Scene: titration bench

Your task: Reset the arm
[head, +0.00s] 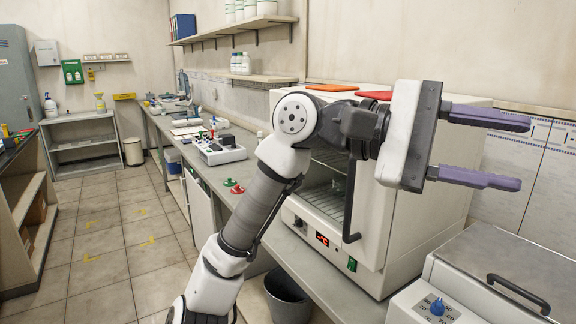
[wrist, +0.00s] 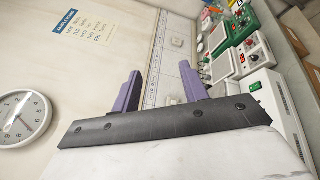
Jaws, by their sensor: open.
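My gripper (head: 487,149) is in the right half of the head view, raised in front of the white oven and pointing right. Its two purple fingers are apart, with nothing between them. In the wrist view my gripper (wrist: 160,92) also shows its two purple fingers spread and empty, with the wall behind them. My arm rises from the bottom of the head view and bends at the elbow in front of the oven.
The white oven (head: 455,235) stands on the bench behind my arm, its interior partly hidden. A lidded bath (head: 500,275) is at the lower right. A grey bin (head: 287,297) stands below the bench. The tiled floor (head: 110,270) at left is clear. A wall clock (wrist: 22,118) shows in the wrist view.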

